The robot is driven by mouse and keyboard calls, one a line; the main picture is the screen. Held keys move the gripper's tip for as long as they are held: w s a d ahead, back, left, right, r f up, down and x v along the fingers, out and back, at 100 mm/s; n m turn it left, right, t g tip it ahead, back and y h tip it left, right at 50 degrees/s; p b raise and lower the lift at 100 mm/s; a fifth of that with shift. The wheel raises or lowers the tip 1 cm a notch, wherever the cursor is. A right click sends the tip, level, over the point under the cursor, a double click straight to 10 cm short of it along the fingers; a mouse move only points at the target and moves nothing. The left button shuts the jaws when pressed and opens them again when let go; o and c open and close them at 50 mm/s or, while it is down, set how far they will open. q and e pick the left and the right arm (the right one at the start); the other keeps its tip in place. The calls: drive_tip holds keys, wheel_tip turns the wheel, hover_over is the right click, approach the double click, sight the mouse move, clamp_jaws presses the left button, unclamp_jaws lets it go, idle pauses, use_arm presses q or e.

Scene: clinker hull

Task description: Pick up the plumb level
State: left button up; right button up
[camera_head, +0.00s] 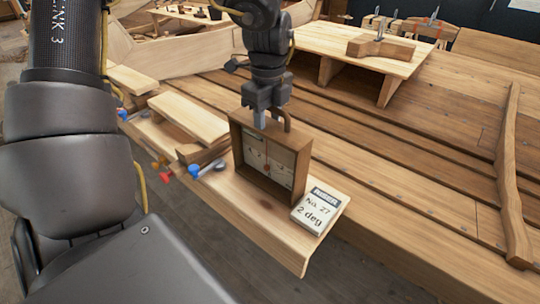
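The plumb level (240,150) is an upright open wooden box frame with a pale marked face and a small red spot. It appears to stand on the light plank along the hull's edge, beside a white card. My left gripper (265,116) points down at the top edge of the level, with a grey finger against or just in front of its top board. A brown hooked piece shows beside the fingers. The finger gap is largely hidden, so I cannot tell whether it is closed on the level. My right gripper is not in view.
Blue and red-handled tools (195,170) and wooden blocks (190,117) lie left of the level. A raised board (350,52) carries a wooden plane (380,48). A curved timber (511,170) lies right.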

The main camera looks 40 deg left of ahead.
use_arm(q)
drive_tip(key=shift+f, duration=0.25)
drive_tip(key=shift+s, duration=0.1)
drive_tip(key=shift+c, duration=0.7)
clamp_jaws()
drive_tip(key=shift+r, duration=0.1)
idle(0.4)
